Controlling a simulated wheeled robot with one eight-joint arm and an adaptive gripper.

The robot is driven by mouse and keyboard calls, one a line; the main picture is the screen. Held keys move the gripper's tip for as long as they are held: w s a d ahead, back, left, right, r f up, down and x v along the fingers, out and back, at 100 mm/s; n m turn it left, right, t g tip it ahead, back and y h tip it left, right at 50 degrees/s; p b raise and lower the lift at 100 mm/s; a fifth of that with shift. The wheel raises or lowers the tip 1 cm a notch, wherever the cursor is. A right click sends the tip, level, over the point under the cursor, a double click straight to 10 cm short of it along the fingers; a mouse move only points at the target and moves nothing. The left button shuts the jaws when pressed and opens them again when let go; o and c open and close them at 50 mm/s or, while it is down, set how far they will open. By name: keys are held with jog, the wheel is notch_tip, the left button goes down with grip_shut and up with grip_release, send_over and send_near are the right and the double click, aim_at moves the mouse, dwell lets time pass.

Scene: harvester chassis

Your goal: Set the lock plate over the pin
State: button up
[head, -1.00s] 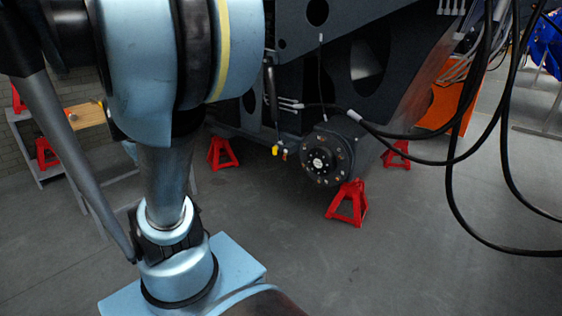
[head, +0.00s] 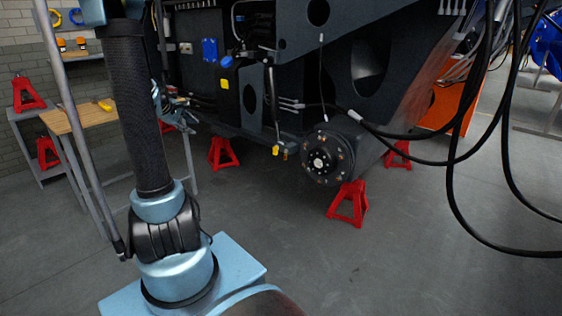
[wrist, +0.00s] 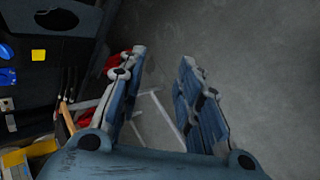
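My gripper (wrist: 162,58) shows large in the wrist view, with its two blue-grey fingers apart and only floor and bench legs seen between them. It is open and empty. In the head view, part of it shows small behind my arm, in front of the left part of the dark chassis (head: 298,78). I cannot make out the lock plate or the pin in either view. A round hub with bolts (head: 328,155) sits low on the chassis. A thin rod with a yellow-tipped end (head: 275,150) hangs left of the hub.
Red jack stands (head: 347,204) stand under the chassis. A wooden-topped bench (head: 80,118) with a yellow item (head: 105,105) is at the left. Black hoses (head: 452,160) hang at the right. The floor in front is clear. The wrist view also shows a blue chassis part (wrist: 6,76).

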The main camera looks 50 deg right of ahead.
jog(key=w+d+f+n+h, duration=0.25)
jog(key=d+f, duration=0.25)
jog(key=d, duration=0.4)
jog(key=w+d+f+n+g+h, duration=0.1)
jog(key=w+d+f, duration=0.35)
jog(key=d, duration=0.45)
jog(key=w+d+f+n+h, duration=0.2)
jog(key=d+f, duration=0.3)
jog(key=d, duration=0.4)
jog(key=s+d+f+n+h, duration=0.1)
jog(key=s+d+f+n, duration=0.1)
jog(key=d+f, duration=0.2)
jog(key=s+d+f+n+h, duration=0.1)
jog(key=s+d+f+n, duration=0.2)
jog(key=f, duration=0.8)
jog(key=s+d+f+n+g+h, duration=0.1)
jog(key=s+d+f+n+h, duration=0.1)
jog(key=d+f, duration=0.5)
jog(key=shift+s+f, duration=0.7)
jog(key=shift+f, duration=0.05)
